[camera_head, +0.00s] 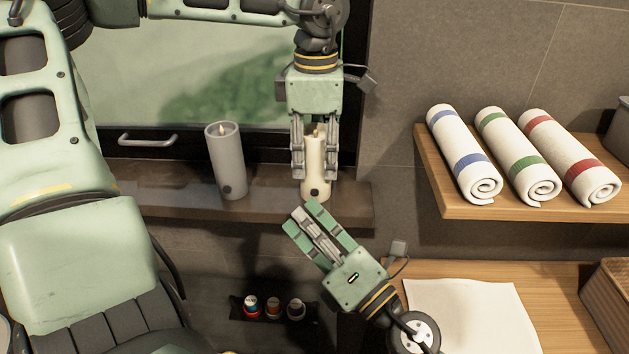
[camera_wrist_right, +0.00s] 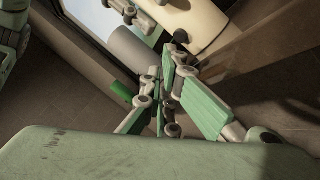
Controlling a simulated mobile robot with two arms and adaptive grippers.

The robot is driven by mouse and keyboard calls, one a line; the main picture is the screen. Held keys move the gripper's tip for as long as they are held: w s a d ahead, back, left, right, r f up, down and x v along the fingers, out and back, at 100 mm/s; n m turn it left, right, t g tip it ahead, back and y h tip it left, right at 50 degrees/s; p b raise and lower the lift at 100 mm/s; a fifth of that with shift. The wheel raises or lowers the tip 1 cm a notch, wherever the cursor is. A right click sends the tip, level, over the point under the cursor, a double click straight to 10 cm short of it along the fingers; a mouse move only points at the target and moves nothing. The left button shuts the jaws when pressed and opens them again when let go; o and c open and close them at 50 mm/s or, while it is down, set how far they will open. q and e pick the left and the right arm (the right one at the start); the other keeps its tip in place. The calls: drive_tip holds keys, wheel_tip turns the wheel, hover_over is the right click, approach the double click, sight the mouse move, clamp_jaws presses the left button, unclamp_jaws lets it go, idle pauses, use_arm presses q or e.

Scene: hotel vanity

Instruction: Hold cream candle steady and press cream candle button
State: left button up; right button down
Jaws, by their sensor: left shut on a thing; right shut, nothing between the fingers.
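The cream candle (camera_head: 315,178) stands upright on the brown window ledge, with a dark round button (camera_head: 314,192) low on its front. My left gripper (camera_head: 314,172) comes down from above and is shut around the candle's sides. My right gripper (camera_head: 302,213) is shut and empty, just below and in front of the candle, its tips pointing up towards the button. A small gap seems to lie between the tips and the button. In the right wrist view the cream candle (camera_wrist_right: 205,25) and its button (camera_wrist_right: 181,37) show just beyond the shut fingers (camera_wrist_right: 170,75).
A grey candle (camera_head: 227,165) with its own dark button stands on the ledge (camera_head: 270,208) to the left. Three rolled towels (camera_head: 522,150) lie on a wooden shelf at right. Small bottles (camera_head: 273,309) sit in a dark holder below. A white cloth (camera_head: 465,310) lies on the counter.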

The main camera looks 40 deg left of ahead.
drive_tip(key=shift+w+a, duration=0.1)
idle(0.4)
drive_tip(key=shift+w+a, duration=0.2)
drive_tip(key=shift+w, duration=0.05)
drive_tip(key=shift+w+a, duration=0.25)
idle(0.8)
drive_tip(key=shift+s+d, duration=0.1)
drive_tip(key=shift+d, duration=0.05)
drive_tip(key=shift+s+d, duration=0.4)
drive_tip(key=shift+s, duration=0.1)
drive_tip(key=s+d, duration=0.3)
drive_tip(key=shift+s+d, duration=0.15)
drive_tip(key=shift+s, duration=0.25)
idle(0.4)
